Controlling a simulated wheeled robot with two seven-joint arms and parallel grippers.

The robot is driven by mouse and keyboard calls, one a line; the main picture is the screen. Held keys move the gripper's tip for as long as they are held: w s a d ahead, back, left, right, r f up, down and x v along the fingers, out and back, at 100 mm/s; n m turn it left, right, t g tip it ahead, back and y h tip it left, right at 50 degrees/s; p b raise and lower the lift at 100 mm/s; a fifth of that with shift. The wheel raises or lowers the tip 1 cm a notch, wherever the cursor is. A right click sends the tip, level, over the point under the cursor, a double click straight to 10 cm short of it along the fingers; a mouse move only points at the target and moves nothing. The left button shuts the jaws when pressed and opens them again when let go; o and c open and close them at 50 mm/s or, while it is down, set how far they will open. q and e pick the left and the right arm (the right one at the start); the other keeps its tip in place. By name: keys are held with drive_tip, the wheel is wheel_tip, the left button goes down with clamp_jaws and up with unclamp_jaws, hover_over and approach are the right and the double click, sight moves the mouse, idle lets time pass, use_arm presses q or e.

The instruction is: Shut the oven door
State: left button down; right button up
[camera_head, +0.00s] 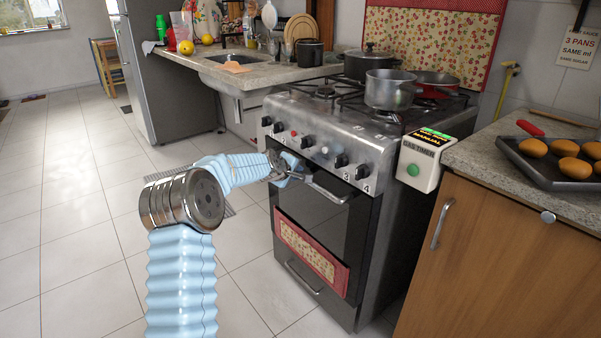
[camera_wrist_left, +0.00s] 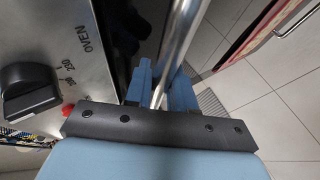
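The oven (camera_head: 330,150) has a steel control panel over a dark glass door (camera_head: 328,222). The door looks upright and shut or nearly shut; a small gap cannot be ruled out. Its steel handle (camera_head: 328,191) runs across the top of the door and also shows in the wrist view (camera_wrist_left: 182,35). My left gripper (camera_head: 288,172) is at the handle's left end. In the wrist view its blue fingers (camera_wrist_left: 160,90) lie close on both sides of the bar, and appear shut on it. My right gripper is in no view.
A patterned towel (camera_head: 312,255) hangs on the door above a lower drawer handle (camera_head: 302,279). Pots (camera_head: 392,90) stand on the stove top. A wooden cabinet (camera_head: 480,265) is at the right, under a tray of buns (camera_head: 545,165). Tiled floor (camera_head: 75,225) is clear at the left.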

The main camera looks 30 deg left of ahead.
use_arm(q)
drive_tip(key=shift+w+d+r, duration=0.2)
drive_tip(key=shift+w, duration=0.1)
drive_tip(key=c, duration=1.1)
unclamp_jaws()
drive_tip(key=shift+d, duration=0.1)
drive_tip(key=shift+o, duration=0.2)
drive_tip(key=shift+s+r, duration=0.1)
drive_tip(key=shift+s, duration=0.05)
drive_tip(key=a+b+v, duration=0.1)
drive_tip(key=b+v, duration=0.1)
drive_tip(key=v, duration=1.1)
drive_tip(key=shift+s+d, duration=0.25)
drive_tip(key=shift+s, duration=0.05)
